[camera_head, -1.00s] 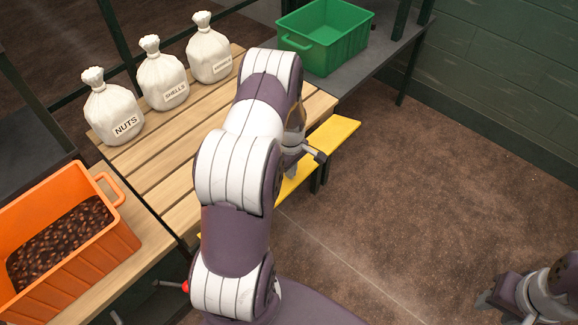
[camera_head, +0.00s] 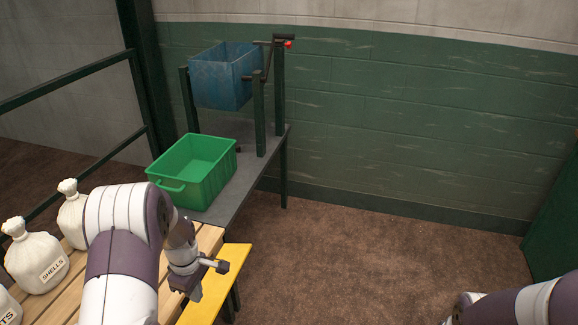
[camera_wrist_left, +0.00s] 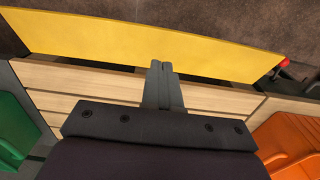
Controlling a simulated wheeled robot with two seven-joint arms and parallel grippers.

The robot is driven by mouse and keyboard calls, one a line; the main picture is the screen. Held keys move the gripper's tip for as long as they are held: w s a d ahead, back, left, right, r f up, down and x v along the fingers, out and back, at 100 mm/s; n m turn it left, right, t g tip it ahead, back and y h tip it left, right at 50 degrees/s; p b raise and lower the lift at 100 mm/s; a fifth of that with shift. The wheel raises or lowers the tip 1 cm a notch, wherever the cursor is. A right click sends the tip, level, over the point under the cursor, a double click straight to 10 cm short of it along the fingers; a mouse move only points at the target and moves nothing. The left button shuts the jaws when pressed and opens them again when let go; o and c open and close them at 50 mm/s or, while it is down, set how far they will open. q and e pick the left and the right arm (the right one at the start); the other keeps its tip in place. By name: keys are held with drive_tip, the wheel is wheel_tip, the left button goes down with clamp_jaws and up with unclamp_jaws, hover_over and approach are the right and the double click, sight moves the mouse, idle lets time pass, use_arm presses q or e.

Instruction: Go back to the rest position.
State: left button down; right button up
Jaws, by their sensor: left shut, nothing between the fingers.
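My left arm reaches in from the bottom left in the head view, over the wooden slatted bench (camera_head: 207,238). Its gripper (camera_head: 188,285) hangs above the bench's right edge by the yellow board (camera_head: 228,272). In the left wrist view, the left gripper (camera_wrist_left: 161,68) has its two dark fingers together with nothing between them, over the bench slats and the yellow board. My right arm shows only in part at the bottom right corner of the head view; its fingers cannot be made out.
White sacks, one marked SHELLS (camera_head: 38,258), stand on the bench at left. A green crate (camera_head: 212,178) sits on a grey table, with a blue bin (camera_head: 222,80) in a frame behind it. An orange crate shows in the left wrist view (camera_wrist_left: 290,140). Brown floor at right is clear.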

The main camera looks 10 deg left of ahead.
use_arm(q)
drive_tip(key=s+d+r+m+p, duration=0.5)
drive_tip(key=s+d+r+m, duration=0.1)
drive_tip(key=r, duration=0.4)
drive_tip(key=s+d+r+m+t+p, duration=0.1)
drive_tip(key=s+d+r+m+p, duration=0.4)
drive_tip(key=d+r+m, duration=0.4)
drive_tip(key=shift+s+r+m+p, duration=0.4)
drive_tip(key=shift+s+r+m, duration=0.3)
drive_tip(key=shift+r+m, duration=0.35)
drive_tip(key=shift+s+d, duration=0.1)
